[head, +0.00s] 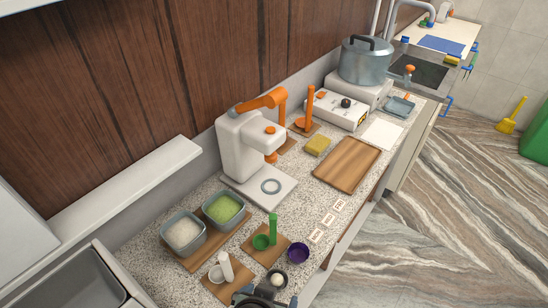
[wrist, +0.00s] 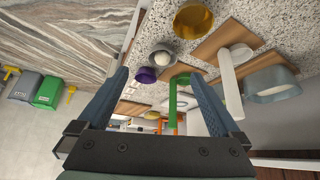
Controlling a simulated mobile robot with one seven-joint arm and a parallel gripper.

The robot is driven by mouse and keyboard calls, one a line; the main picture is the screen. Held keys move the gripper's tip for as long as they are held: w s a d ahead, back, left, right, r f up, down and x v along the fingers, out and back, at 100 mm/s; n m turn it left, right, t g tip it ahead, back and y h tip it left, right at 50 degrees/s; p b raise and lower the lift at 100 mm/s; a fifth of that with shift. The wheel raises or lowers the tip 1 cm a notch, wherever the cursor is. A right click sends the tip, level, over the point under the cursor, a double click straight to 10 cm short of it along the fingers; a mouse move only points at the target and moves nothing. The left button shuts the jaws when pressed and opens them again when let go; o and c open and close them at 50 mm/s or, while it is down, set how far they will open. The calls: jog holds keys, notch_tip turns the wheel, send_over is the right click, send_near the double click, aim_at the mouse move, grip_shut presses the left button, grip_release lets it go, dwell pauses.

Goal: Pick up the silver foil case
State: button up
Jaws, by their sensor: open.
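The silver foil case (wrist: 153,49) is a small round grey cup with a white ball (wrist: 162,57) in it. It stands on the speckled counter beside a purple case (wrist: 146,75) and shows in the head view (head: 286,284) at the bottom edge. My gripper (wrist: 158,76) is open and empty, its two blue-grey fingers apart. In the wrist view the silver case appears between and beyond the fingertips, apart from them. In the head view, dark parts of my gripper (head: 262,295) are close beside the case and cut off by the frame.
A gold case (wrist: 193,20) is close to the silver one. Green (head: 261,242) and white (head: 217,273) scoop-like tools stand on wooden boards nearby. Two tubs, one white-filled (head: 183,233) and one green-filled (head: 223,209), stand behind. A white press (head: 240,145) and bare wooden tray (head: 347,165) are further along.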

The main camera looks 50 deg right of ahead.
aim_at(278, 278)
jog(key=x, duration=0.5)
jog(key=shift+r, duration=0.1)
jog(key=shift+w+d+f+p, duration=0.4)
jog(key=shift+d+f, duration=0.1)
jog(key=shift+p+x, duration=0.3)
jog(key=shift+x, duration=1.7)
jog(key=shift+w+r, duration=0.15)
jog(key=shift+w, duration=0.05)
jog(key=c, duration=1.3)
